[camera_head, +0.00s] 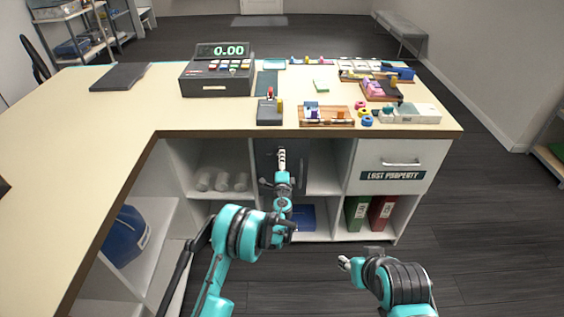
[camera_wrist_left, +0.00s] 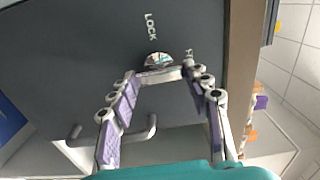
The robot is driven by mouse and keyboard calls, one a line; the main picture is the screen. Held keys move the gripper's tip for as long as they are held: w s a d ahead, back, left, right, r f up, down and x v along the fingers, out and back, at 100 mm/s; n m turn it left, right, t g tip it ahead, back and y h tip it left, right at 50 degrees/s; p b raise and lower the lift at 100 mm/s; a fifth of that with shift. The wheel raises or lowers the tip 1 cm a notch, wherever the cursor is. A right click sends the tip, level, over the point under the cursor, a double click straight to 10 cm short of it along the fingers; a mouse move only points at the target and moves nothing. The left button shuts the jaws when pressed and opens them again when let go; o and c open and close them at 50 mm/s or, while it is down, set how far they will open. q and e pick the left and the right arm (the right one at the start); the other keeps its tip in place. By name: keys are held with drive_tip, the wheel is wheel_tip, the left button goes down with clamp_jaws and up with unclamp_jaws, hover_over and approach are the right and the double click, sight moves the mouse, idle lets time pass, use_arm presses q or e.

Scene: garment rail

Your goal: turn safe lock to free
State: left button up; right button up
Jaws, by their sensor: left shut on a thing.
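The dark grey safe door (camera_head: 264,158) is set in the front of the counter, left of an open shelf. In the left wrist view its face (camera_wrist_left: 75,60) carries the word LOCK, a second label partly hidden by a finger, and a round metallic lock knob (camera_wrist_left: 159,60). My left gripper (camera_wrist_left: 160,76) is shut on the lock knob, its fingertips on either side of it. In the head view my left gripper (camera_head: 282,162) reaches the upper part of the door and hides the knob. My right gripper (camera_head: 346,264) hangs in front of the counter, away from the safe; its opening is unclear.
A bar handle (camera_wrist_left: 112,134) stands out from the safe door. A cash register (camera_head: 217,78), a card terminal (camera_head: 269,111) and trays of small items stand on the counter top (camera_head: 120,105). A drawer (camera_head: 398,160) marked LOST PROPERTY is at right, above green and red binders (camera_head: 380,212).

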idle(0.4)
use_arm(q)
drive_tip(key=o, duration=1.2)
drive_tip(key=shift+c, duration=0.2)
drive_tip(key=s, duration=1.2)
